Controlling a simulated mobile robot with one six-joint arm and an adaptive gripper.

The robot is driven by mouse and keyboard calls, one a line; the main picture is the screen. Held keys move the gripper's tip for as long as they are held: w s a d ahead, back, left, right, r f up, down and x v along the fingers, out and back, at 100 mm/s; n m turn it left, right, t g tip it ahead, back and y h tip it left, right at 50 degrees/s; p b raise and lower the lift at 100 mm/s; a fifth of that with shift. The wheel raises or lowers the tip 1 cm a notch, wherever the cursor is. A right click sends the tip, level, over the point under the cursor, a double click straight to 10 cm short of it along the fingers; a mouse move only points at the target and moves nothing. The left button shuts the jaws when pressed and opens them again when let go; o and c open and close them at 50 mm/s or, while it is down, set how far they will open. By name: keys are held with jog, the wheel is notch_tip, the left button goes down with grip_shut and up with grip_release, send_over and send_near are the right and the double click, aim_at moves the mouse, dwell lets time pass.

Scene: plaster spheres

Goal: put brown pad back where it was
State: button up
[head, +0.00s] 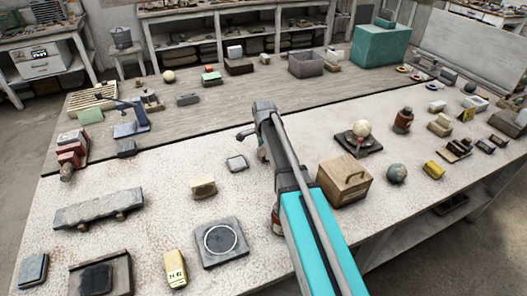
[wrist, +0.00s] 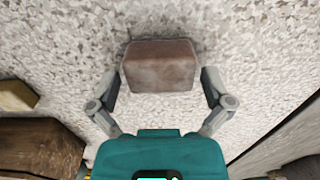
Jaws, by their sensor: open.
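In the wrist view the brown pad (wrist: 160,66) is a reddish-brown block with rounded edges on the speckled pale surface. My gripper (wrist: 160,76) is open around it, one finger at its left side and one at its right. The gaps at the sides are narrow, and I cannot tell whether either finger touches. In the head view my arm crosses the middle of the table, and I cannot make out the pad there.
A wooden box (head: 345,181) with a handle stands right of my arm. A sphere on a dark stand (head: 360,145) is behind it. Speckled tabletop (head: 150,170) lies bare between objects.

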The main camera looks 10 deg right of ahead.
aim_at(264, 151)
notch_tip(264, 151, up, 12)
jog(key=p, duration=1.1)
jog(key=shift+f, duration=0.1)
dwell(0.6)
jog(key=s+n, duration=1.5)
jog(key=s, duration=0.8)
jog(key=shift+n, duration=0.4)
